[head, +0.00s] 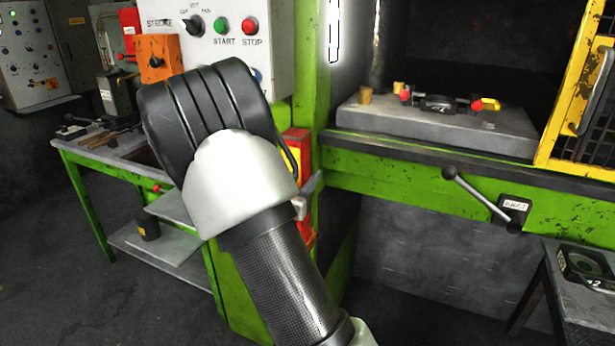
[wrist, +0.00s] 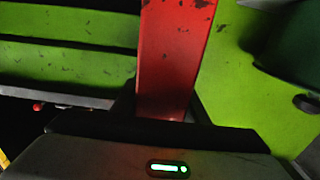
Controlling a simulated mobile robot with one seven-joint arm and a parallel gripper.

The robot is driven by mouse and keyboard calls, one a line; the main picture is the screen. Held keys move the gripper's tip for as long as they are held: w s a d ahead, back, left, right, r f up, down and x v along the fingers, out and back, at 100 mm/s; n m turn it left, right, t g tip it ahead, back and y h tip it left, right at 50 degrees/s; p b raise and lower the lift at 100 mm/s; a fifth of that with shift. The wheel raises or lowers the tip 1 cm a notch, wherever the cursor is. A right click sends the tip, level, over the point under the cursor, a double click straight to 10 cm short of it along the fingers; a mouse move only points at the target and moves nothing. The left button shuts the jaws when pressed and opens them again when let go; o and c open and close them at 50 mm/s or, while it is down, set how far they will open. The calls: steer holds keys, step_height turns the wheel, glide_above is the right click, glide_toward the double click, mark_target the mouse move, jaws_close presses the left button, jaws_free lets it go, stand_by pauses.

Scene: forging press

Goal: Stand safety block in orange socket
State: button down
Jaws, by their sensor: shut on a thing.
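The safety block appears as a red, scuffed bar (wrist: 174,58) in the wrist view, running up from my gripper (wrist: 163,128). My gripper is shut on it; the fingertips are mostly hidden by the gripper's dark body. A red piece with a yellow patch (head: 294,150) shows beside the arm in front of the green press column, and seems to be the same block. More red shows just below it. I cannot pick out the orange socket for certain. The block's lower end is hidden.
The press bed with a grey die block (head: 440,130) lies to the right, above a green beam with a black-knobbed lever (head: 478,198). A yellow guard (head: 580,90) stands far right. A green bench (head: 120,150) is left. A control box (head: 225,40) hangs above my arm.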

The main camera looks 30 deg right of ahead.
steer(key=shift+w, duration=0.1)
stand_by(0.3)
steer(key=shift+f, duration=0.15)
steer(key=c, duration=1)
jaws_free()
steer(key=shift+c, duration=0.2)
